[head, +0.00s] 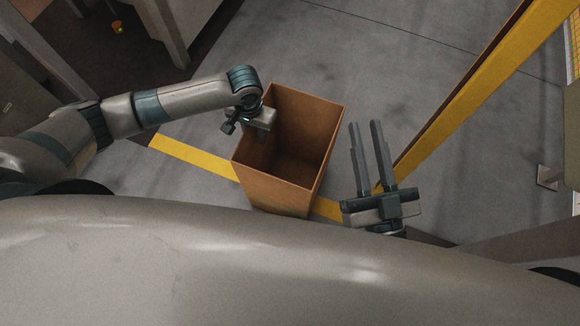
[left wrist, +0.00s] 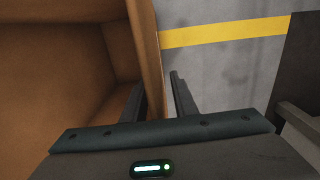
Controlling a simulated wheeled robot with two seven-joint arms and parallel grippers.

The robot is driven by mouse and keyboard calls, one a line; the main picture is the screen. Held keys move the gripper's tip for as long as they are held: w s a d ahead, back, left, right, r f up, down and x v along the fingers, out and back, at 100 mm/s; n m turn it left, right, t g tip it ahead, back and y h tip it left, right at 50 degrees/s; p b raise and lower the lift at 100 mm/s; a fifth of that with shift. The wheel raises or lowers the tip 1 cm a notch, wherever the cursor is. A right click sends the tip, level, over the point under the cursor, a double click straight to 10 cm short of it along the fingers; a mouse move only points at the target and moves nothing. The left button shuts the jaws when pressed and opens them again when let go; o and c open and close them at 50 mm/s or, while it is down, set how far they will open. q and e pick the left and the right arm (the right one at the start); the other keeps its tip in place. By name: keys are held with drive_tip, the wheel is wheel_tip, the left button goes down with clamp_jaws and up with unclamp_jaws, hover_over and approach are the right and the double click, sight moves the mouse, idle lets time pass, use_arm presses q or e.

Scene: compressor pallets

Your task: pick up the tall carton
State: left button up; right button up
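The tall carton (head: 326,135) is a brown open-topped box, standing upright on the floor in the middle of the head view. Its inside is empty as far as I can see. My left gripper (head: 255,125) is at the carton's left wall. In the left wrist view the carton's wall (left wrist: 150,60) runs between the two fingers of the left gripper (left wrist: 156,90), one finger inside the carton and one outside. A gap shows beside the wall, so the fingers look open around it. My right gripper (head: 365,124) is open and empty, right of the carton and apart from it.
A yellow floor line (head: 195,158) passes by the carton. A yellow barrier post (head: 470,90) stands to the right. Table-like legs (head: 162,30) and dark matting are at the upper left. The grey floor (head: 330,50) beyond the carton is clear.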

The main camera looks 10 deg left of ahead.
use_arm(q)
clamp_jaws()
idle(1.4)
